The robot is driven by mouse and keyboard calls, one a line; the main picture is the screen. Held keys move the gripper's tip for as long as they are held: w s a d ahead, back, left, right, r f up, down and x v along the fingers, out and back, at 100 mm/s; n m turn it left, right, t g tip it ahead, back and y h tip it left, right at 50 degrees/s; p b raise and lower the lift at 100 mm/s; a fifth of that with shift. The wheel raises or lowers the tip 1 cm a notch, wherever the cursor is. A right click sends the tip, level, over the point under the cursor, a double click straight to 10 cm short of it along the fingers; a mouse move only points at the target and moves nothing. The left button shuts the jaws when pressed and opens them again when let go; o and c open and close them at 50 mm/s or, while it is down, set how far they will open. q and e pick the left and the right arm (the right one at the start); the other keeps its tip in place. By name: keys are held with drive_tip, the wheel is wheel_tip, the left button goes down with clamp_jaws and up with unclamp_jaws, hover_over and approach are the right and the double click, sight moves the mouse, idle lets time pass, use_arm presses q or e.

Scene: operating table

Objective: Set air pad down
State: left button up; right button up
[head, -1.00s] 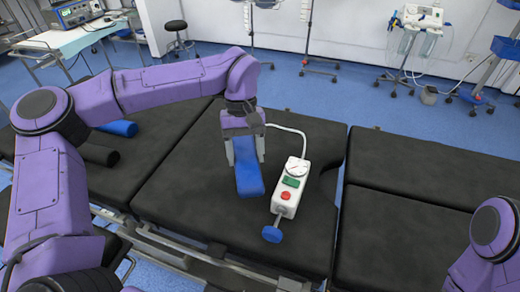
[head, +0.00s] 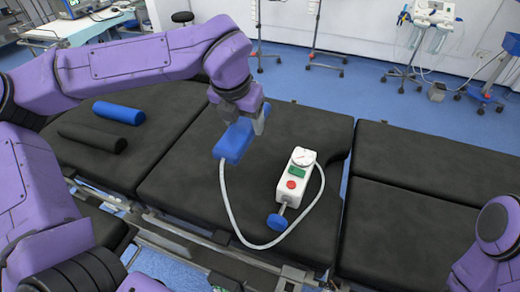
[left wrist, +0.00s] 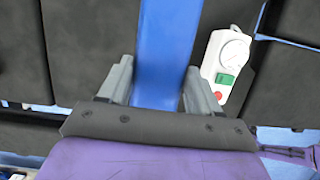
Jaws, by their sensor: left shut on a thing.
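The air pad (head: 236,141) is a blue block with a grey hose coming from its lower left end in the head view. My left gripper (head: 243,117) is shut on it, over the middle black table section. In the left wrist view the air pad (left wrist: 168,50) runs between the two grey fingers. I cannot tell whether the pad touches the table. The hose (head: 232,215) loops down and right to a white pump unit (head: 296,178) with a dial, green screen, red button and blue knob. The pump also shows in the left wrist view (left wrist: 226,70). My right gripper is out of view.
The black operating table (head: 180,185) has free room around the pad and a gap at its right section. A blue roll (head: 119,112) and a black roll (head: 92,138) lie on the left section. Stands and a trolley are beyond on the blue floor.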

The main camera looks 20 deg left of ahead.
use_arm(q)
drive_tip(key=w+a+f, duration=0.2)
drive_tip(key=w+f, duration=0.1)
drive_tip(key=w, duration=0.1)
drive_tip(key=w+a+f+p, duration=0.1)
drive_tip(key=w+a+f, duration=0.2)
drive_tip(key=w+a+f+p, duration=0.1)
drive_tip(key=w+a+f, duration=0.1)
drive_tip(key=w+f, duration=0.1)
drive_tip(key=shift+w+a+f, duration=0.15)
drive_tip(key=shift+w+f, duration=0.05)
drive_tip(key=shift+w, duration=0.25)
drive_tip(key=shift+w+a+f, duration=0.15)
drive_tip(key=shift+w+f, duration=0.05)
drive_tip(key=shift+w, duration=0.2)
drive_tip(key=x, duration=0.3)
drive_tip(key=shift+s+f, duration=0.15)
drive_tip(key=shift+s, duration=0.2)
drive_tip(key=shift+f, duration=0.15)
drive_tip(key=o, duration=1.2)
drive_tip(key=v, duration=1.2)
drive_tip(key=shift+s, duration=0.1)
